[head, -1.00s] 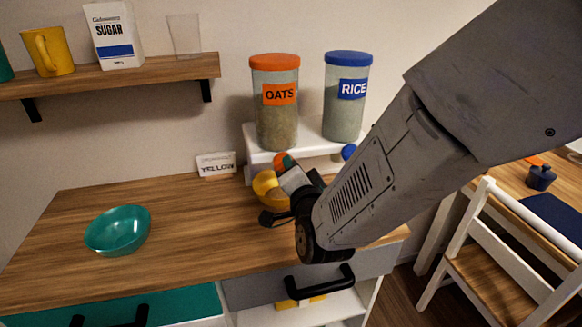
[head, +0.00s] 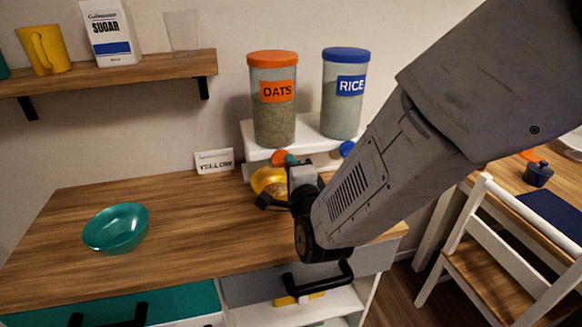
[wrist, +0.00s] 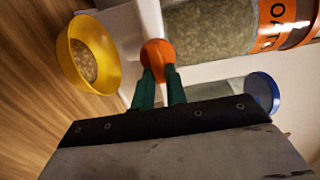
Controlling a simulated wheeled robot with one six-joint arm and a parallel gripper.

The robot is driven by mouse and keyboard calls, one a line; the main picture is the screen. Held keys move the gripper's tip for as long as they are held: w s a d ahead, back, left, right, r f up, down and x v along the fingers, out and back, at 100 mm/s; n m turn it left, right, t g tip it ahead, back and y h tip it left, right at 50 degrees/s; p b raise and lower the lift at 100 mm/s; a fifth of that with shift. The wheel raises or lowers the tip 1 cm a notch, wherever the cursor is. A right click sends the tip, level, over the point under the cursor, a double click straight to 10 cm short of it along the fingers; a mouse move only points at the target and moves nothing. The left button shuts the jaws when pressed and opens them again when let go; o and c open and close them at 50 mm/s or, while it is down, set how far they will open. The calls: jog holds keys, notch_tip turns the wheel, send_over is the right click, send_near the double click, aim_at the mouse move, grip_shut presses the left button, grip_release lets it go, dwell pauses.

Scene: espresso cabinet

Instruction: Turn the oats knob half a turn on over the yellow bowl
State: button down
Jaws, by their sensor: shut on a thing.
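The oats dispenser (head: 273,122) is a clear cylinder with an orange lid and label on a white stand. Its orange knob (wrist: 157,54) sits at the stand's front, and it also shows in the head view (head: 279,158). My gripper (wrist: 159,76) has green fingertips shut on the knob; in the head view the gripper (head: 290,163) is partly hidden by my arm. The yellow bowl (wrist: 76,72) stands below the knob with oats in it. It also shows in the head view (head: 262,178), partly covered by my gripper.
The rice dispenser (head: 344,110) with its blue knob (head: 346,148) is close on the right. A shelf (head: 120,72) hangs upper left. The counter's left middle is clear.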

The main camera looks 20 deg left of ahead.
jog(key=shift+f, duration=0.1)
jog(key=c, duration=1.4)
grip_release()
jog(key=shift+c, duration=0.2)
jog(key=shift+s, duration=0.1)
jog(key=v, duration=0.7)
jog(key=shift+s+d, duration=0.2)
jog(key=shift+s, duration=0.15)
